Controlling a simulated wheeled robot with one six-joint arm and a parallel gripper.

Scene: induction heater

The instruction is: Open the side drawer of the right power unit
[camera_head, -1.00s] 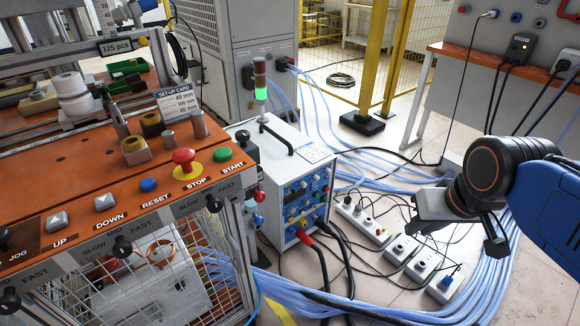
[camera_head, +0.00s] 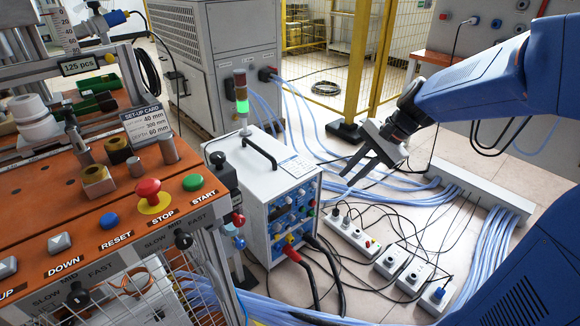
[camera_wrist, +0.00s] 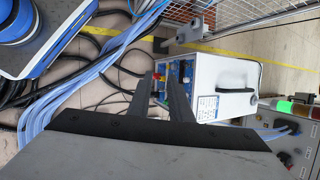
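A white power unit (camera_head: 262,178) with a blue front panel of knobs and a black top handle stands on the floor right of the orange bench. It also shows, turned on its side, in the wrist view (camera_wrist: 225,72), beyond my fingers. I cannot make out a drawer or its grip in either view. My gripper (camera_head: 346,180) is in the air to the right of the unit, apart from it, its fingers pointing left and down. In the wrist view the two fingers (camera_wrist: 168,75) stand apart with nothing held between them, overlapping the unit's panel side in the picture.
Power strips (camera_head: 353,235) and loose black cables lie on the floor right of the unit. Blue hose bundles (camera_head: 490,255) run past them. A signal lamp (camera_head: 241,95) stands behind the unit. The orange bench (camera_head: 95,215) with its buttons is close on the left.

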